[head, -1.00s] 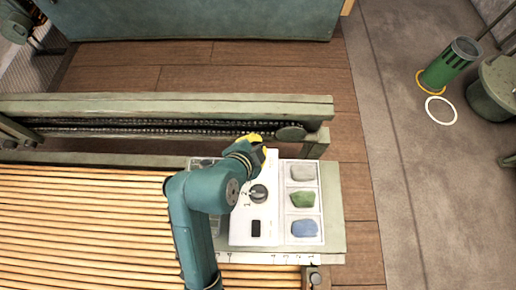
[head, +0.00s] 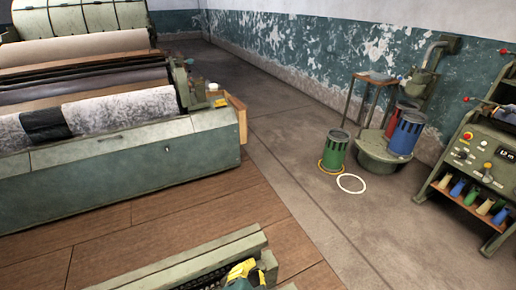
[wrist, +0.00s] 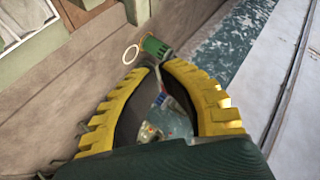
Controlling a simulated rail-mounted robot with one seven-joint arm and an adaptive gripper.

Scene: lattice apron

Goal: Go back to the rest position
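My gripper (head: 242,270) shows at the bottom edge of the head view, with yellow fingers beside the green-grey beam. In the wrist view my gripper (wrist: 154,68) points across the floor towards the wall. A gap shows between its two yellow ribbed fingers, with the distant room visible through it. Nothing is held. Most of my arm is outside the head view. The tray of coloured stones and the switch panel seen earlier are out of view.
A beam (head: 190,262) lies close by the gripper. A large machine (head: 120,160) stands at the left. A green basket (head: 335,150), a white ring (head: 351,183), a blue basket (head: 406,133) and a control console (head: 480,160) are at the right. The floor between is clear.

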